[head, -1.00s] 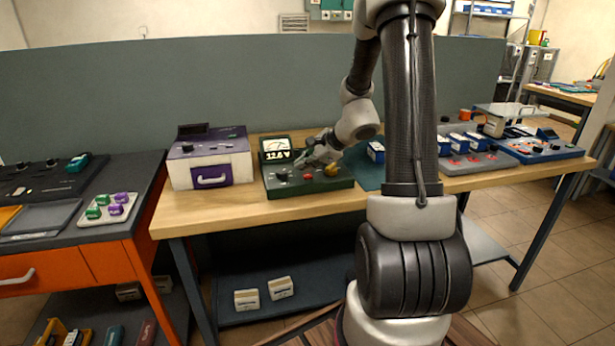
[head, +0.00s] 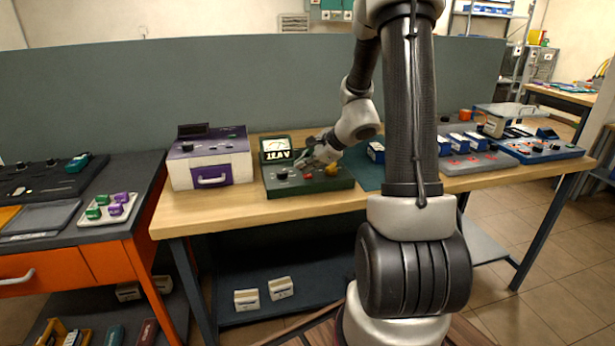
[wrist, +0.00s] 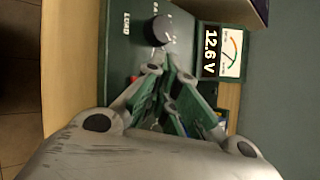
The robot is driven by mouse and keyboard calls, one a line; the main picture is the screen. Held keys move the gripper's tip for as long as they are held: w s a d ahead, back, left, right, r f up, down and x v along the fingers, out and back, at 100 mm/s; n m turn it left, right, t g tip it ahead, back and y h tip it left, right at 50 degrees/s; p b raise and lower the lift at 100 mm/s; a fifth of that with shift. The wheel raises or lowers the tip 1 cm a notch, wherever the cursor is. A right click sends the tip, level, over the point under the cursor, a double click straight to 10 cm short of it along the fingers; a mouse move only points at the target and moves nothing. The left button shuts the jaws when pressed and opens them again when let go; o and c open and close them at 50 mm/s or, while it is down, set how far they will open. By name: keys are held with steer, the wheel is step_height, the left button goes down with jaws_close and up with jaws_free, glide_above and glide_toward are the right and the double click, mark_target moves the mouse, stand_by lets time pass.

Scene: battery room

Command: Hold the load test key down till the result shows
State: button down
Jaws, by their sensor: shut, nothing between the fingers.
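The dark green tester (head: 310,186) stands on the wooden bench, with a black knob (head: 282,174), a red control (head: 308,176) and a yellow one (head: 331,170) on its top. Its raised display (head: 276,150) has a dial and a line of text, too blurred in the head view to read surely; in the wrist view the display (wrist: 210,50) reads 12.6 V. My gripper (head: 304,164) is shut and empty, tips low over the panel. In the wrist view the tips (wrist: 168,68) are near the knob (wrist: 163,29). The load test key is not clearly visible; contact cannot be told.
A white and purple box (head: 212,160) stands close left of the tester. A blue battery (head: 376,152) and a grey tray with red parts (head: 475,162) lie to the right. A grey partition (head: 150,90) rises behind. The bench's front strip is clear.

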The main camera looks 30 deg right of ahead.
mark_target(306, 177)
stand_by(0.3)
steer(key=shift+f, duration=0.4)
steer(key=shift+f, duration=0.35)
stand_by(0.5)
stand_by(3.0)
steer(key=shift+r, duration=0.8)
steer(key=shift+r, duration=2.5)
